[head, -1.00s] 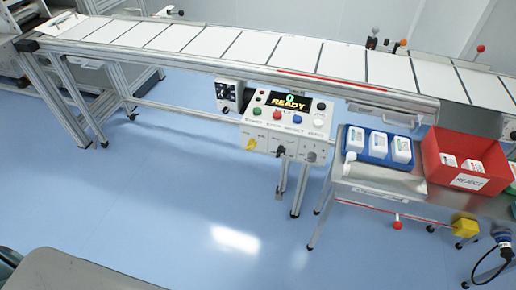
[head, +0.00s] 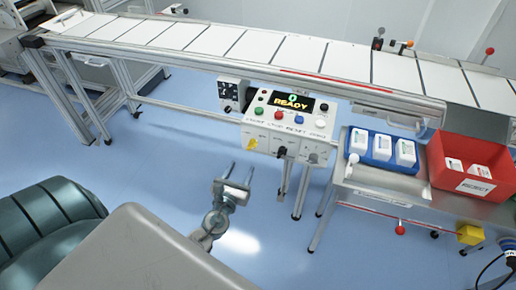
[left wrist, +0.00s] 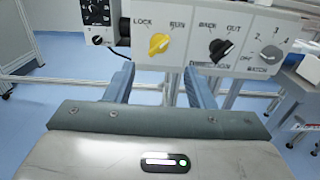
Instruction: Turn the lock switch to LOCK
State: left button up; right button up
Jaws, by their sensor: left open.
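The lock switch is a yellow knob (left wrist: 159,43) on the white control panel, between the printed words LOCK on its left and RUN on its right. Its grip appears slanted toward the upper right, the RUN side. It also shows in the head view (head: 252,144) at the panel's lower left. My left gripper (head: 241,172) is open and empty, in front of and below the panel, apart from it. In the left wrist view its two fingers (left wrist: 160,80) reach toward the panel, with the yellow knob above the gap between them. My right gripper is not in view.
Right of the yellow knob are a black knob (left wrist: 221,49) and a grey batch knob (left wrist: 271,52). Above are push buttons and a READY display (head: 290,102). A blue tray (head: 374,160) and red reject bin (head: 466,193) stand right. The conveyor (head: 215,40) runs behind.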

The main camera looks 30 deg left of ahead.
aim_at(250, 149)
pick_arm(q)
jog(key=p+x, duration=0.1)
jog(key=x, duration=0.7)
jog(key=shift+w+a, duration=0.15)
jog(key=shift+w, duration=0.15)
jog(key=shift+p+x, duration=0.3)
jog(key=shift+x, duration=0.5)
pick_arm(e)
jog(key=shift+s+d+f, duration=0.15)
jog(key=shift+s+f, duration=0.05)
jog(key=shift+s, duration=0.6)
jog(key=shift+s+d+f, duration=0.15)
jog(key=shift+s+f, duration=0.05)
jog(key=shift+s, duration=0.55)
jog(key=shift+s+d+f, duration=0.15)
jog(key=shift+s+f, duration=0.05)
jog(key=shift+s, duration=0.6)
pick_arm(q)
jog(key=shift+s, duration=0.1)
jog(key=shift+c, duration=0.2)
jog(key=shift+f, duration=0.1)
jog(key=c, duration=1)
